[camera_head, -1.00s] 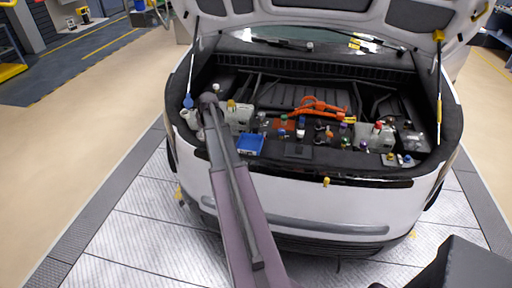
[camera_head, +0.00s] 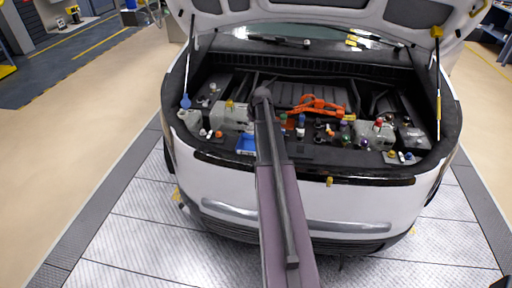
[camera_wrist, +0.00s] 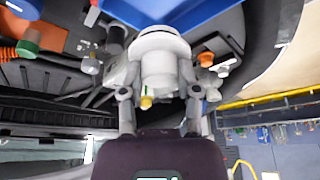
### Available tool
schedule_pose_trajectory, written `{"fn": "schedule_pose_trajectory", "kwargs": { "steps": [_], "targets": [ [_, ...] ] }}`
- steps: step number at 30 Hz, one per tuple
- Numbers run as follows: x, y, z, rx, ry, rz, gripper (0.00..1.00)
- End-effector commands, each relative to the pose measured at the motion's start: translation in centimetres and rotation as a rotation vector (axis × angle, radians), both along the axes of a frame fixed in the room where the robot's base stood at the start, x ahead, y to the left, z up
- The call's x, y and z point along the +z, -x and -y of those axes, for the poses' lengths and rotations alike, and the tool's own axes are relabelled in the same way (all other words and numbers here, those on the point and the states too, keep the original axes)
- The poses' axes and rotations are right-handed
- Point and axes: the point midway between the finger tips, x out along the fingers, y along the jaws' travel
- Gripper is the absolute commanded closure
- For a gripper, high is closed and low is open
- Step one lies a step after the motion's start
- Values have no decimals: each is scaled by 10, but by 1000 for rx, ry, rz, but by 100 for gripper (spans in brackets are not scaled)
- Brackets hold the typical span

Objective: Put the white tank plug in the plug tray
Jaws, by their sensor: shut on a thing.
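The white tank plug (camera_wrist: 158,58) shows in the wrist view, with a wide round flange and a narrower body. My gripper (camera_wrist: 158,78) is shut on it, one finger on each side. In the head view the gripper is hidden at the far end of my arm, over the engine bay. A blue tray (camera_head: 243,145), seemingly the plug tray, sits at the front of the bay just left of my arm, which partly covers it. Its blue surface (camera_wrist: 185,12) fills the top of the wrist view, close to the plug's flange.
The white car's bay holds several small coloured caps and an orange cable (camera_head: 318,105). The raised hood (camera_head: 330,12) hangs above, with a prop strut (camera_head: 438,90) on the right.

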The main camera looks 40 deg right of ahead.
Motion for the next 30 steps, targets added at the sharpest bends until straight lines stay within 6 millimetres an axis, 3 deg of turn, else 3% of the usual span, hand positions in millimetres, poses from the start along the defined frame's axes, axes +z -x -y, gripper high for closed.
{"fn": "schedule_pose_trajectory", "kwargs": {
  "steps": [20,26,30],
  "targets": [
    [-2,-5,-26,23,0,0,88],
    [-7,9,-55,24,0,0,88],
    [-12,24,-85,25,0,0,88]
  ]
}}
